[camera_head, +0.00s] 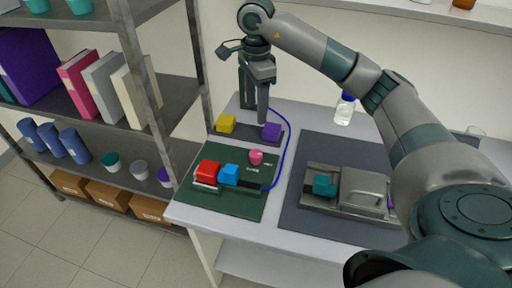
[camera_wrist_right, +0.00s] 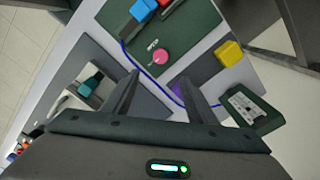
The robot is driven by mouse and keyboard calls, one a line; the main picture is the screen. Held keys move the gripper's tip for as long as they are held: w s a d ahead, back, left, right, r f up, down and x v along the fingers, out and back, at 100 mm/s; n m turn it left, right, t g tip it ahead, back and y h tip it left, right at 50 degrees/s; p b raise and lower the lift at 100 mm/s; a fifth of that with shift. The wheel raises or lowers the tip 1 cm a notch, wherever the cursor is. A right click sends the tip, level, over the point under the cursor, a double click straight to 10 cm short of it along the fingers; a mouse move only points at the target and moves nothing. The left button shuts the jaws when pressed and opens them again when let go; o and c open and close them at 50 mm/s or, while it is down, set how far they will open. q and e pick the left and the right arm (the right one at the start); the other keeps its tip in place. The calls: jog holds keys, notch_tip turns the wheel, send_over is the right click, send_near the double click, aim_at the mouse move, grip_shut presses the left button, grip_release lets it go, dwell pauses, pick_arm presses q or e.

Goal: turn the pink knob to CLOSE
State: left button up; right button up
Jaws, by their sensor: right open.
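The pink knob (camera_head: 256,157) sits on the dark green board (camera_head: 228,205), with small white lettering beside it that I cannot read. The knob also shows in the right wrist view (camera_wrist_right: 161,56), beyond the fingertips. My right gripper (camera_head: 263,118) points down behind the knob, above the purple block (camera_head: 271,131), and does not touch the knob. In the right wrist view its two fingers (camera_wrist_right: 162,92) stand apart with nothing held; part of the purple block (camera_wrist_right: 182,92) shows between them. My left gripper is in neither view.
A yellow block (camera_head: 226,124) is at the back. A blue tube (camera_head: 286,160) curves round the right side. A grey device (camera_head: 362,191) and a bottle (camera_head: 345,110) are further right; a shelf (camera_head: 185,92) stands left.

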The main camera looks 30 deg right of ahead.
aim_at(256, 153)
notch_tip(256, 153, down, 16)
jog(key=p, duration=0.6)
jog(key=shift+p, duration=0.35)
jog(key=shift+w+f, duration=0.1)
jog(key=shift+f, duration=0.7)
jog(key=c, duration=1.1)
